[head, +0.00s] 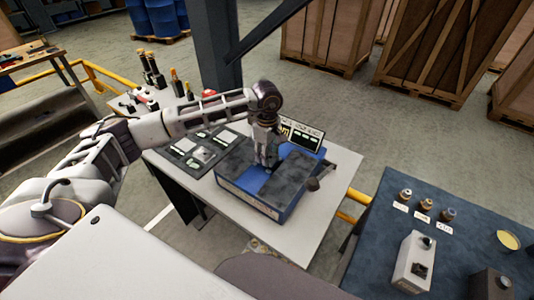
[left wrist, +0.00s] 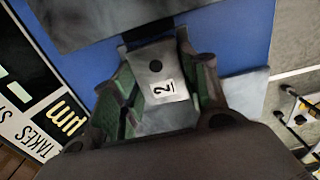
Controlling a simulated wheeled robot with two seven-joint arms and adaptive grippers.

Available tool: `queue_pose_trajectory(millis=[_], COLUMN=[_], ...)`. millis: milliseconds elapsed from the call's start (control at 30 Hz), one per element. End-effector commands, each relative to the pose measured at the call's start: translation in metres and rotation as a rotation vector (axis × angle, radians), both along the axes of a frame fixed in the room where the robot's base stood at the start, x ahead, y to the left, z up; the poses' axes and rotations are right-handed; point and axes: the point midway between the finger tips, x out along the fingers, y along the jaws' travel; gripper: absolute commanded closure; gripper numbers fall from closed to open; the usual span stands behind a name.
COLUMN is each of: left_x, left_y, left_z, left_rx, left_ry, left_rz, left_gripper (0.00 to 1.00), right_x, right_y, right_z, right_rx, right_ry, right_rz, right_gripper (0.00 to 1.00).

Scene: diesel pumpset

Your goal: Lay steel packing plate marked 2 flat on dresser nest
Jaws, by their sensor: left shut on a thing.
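The dresser (head: 251,192) is a blue box with dark slabs on top, on the white table. In the head view my left gripper (head: 265,160) points down over its blue top, between the slabs. The blue top (left wrist: 232,45) shows behind the plate in the wrist view. I cannot tell whether the plate touches it. My right gripper is out of view.
A dark mat (head: 183,149) with light plates lies left of the dresser. A sign panel (head: 302,135) stands behind it. A dark-blue bench (head: 385,240) at right holds knobs and a grey box (head: 413,262).

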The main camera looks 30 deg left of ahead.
Motion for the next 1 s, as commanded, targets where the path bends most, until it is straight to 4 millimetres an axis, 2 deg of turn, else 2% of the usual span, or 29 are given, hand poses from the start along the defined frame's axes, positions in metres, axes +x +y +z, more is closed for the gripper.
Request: queue_pose_trajectory(millis=[867,900,1000], left_x=[0.001,0.001,0.000], left_y=[0.000,0.000,0.000], left_z=[-0.012,-0.011,-0.011], left_rx=[0.000,0.000,0.000], left_ry=[-0.002,-0.002,-0.001], left_rz=[0.000,0.000,0.000], left_gripper=[0.94,0.51,0.38], right_x=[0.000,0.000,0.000], right_y=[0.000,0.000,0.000], right_z=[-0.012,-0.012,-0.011], right_rx=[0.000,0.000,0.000], right_ry=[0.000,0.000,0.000], right_rz=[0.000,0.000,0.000], right_gripper=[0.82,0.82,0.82])
